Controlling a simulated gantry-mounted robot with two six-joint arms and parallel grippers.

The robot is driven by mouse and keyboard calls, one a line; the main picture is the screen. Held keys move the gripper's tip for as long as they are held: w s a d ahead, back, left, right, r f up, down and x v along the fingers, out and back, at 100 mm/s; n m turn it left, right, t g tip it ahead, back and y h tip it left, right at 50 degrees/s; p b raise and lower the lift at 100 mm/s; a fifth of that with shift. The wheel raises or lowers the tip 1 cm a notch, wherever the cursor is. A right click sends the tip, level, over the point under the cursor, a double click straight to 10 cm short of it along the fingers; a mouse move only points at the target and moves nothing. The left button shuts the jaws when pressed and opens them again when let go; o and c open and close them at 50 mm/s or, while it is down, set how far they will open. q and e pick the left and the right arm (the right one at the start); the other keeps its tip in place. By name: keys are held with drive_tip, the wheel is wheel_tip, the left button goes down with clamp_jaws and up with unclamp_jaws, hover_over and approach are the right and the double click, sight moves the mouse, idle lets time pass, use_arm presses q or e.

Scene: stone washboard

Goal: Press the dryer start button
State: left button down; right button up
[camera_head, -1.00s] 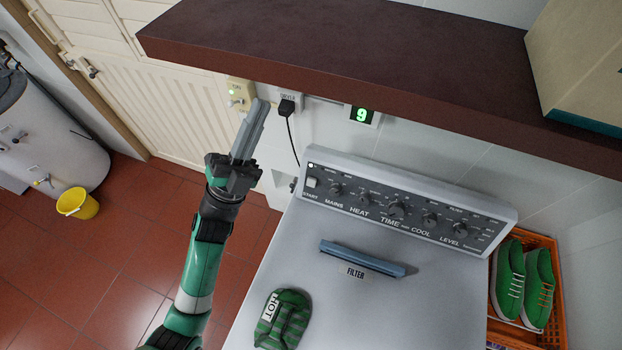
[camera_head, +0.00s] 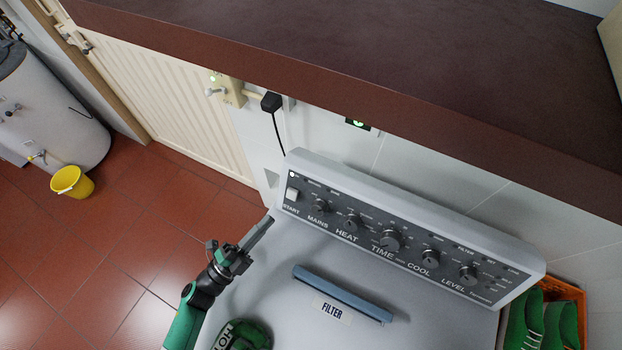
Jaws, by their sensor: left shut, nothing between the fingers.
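The dryer (camera_head: 410,305) has a dark control panel (camera_head: 400,238) along its back edge. My left gripper (camera_head: 262,228) is shut and empty. It is apart from the button in the picture, below and left of it, over the dryer's left edge, with its fingers pointing up and right toward the panel. My right gripper is not in view.
A dark shelf (camera_head: 400,95) overhangs the panel. A blue filter handle (camera_head: 342,293) and a green HOT mitt (camera_head: 243,335) are on the dryer top. An orange crate (camera_head: 558,290) with green shoes stands at right. A black plug (camera_head: 271,102) is on the wall.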

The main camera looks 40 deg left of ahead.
use_arm(q)
drive_tip(key=shift+s+f, duration=0.15)
drive_tip(key=shift+s, duration=0.1)
drive_tip(key=b, duration=0.5)
approach(293, 194)
wheel_tip(293, 194, up, 4)
drive_tip(key=w+d, duration=0.1)
drive_tip(key=w, duration=0.2)
drive_tip(key=shift+w+f+b, duration=0.35)
drive_tip(key=shift+w+f, duration=0.05)
drive_tip(key=shift+w, duration=0.4)
idle(0.8)
